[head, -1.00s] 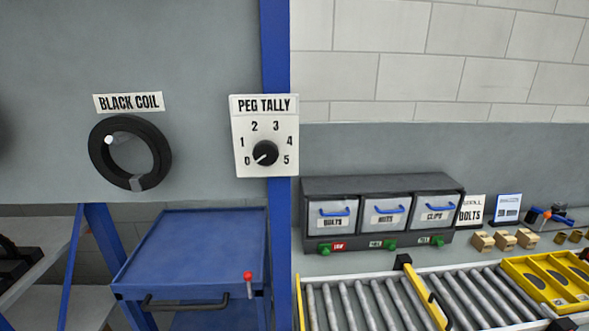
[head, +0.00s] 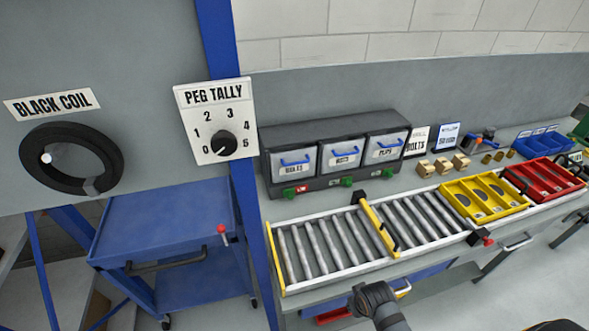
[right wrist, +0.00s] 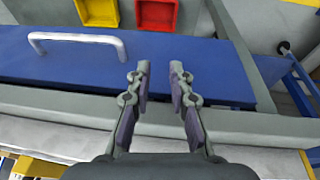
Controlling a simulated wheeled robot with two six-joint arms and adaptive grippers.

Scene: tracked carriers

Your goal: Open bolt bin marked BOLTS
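The bolt bin (head: 294,161) is the left one of three pale-fronted bins in a dark rack (head: 322,128) on the bench. It has a blue handle (head: 296,161) and looks shut. Its label is blurred now but read BOLTS in the earlier head view. Below it are a red tag and a green knob (head: 290,193). My right gripper (right wrist: 160,68) is open and empty in the right wrist view, over a blue panel with a white handle, well away from the bin. A grey arm part of mine (head: 376,301) shows at the bottom of the head view. My left gripper is out of view.
A roller conveyor (head: 285,289) with a yellow bar (head: 378,228) lies in front of the rack. Yellow (head: 516,210) and red (head: 571,188) trays sit on its right part. A blue post (head: 216,40) and blue cart (head: 160,218) stand left. Small cartons (head: 443,166) stand right.

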